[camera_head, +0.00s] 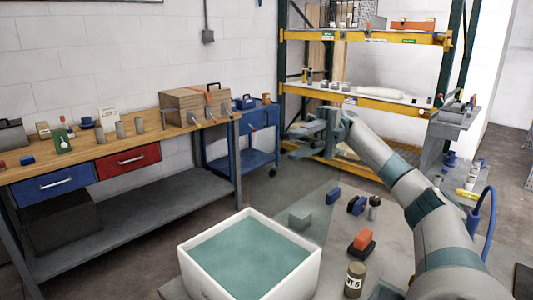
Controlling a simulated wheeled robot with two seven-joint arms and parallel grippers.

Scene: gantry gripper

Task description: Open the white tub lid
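The white tub (302,279) stands at the bottom centre with its white rim showing on all sides. A flat teal surface (250,258) fills the area inside the rim; I cannot tell whether it is a lid or the inside of the tub. My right arm comes in from the lower right and reaches up and away from the tub. My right gripper (312,133) is in the air beyond the tub, touching nothing that I can see. Its fingers are small and seen at an angle, so their opening is unclear. My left gripper is out of view.
A grey surface beside the tub bears a can (354,279), a red-and-black block (362,242) and several small blue and grey pieces. A wooden workbench (85,150) is at left, a blue cart (248,160) behind, and a yellow shelf rack (365,37) at the back.

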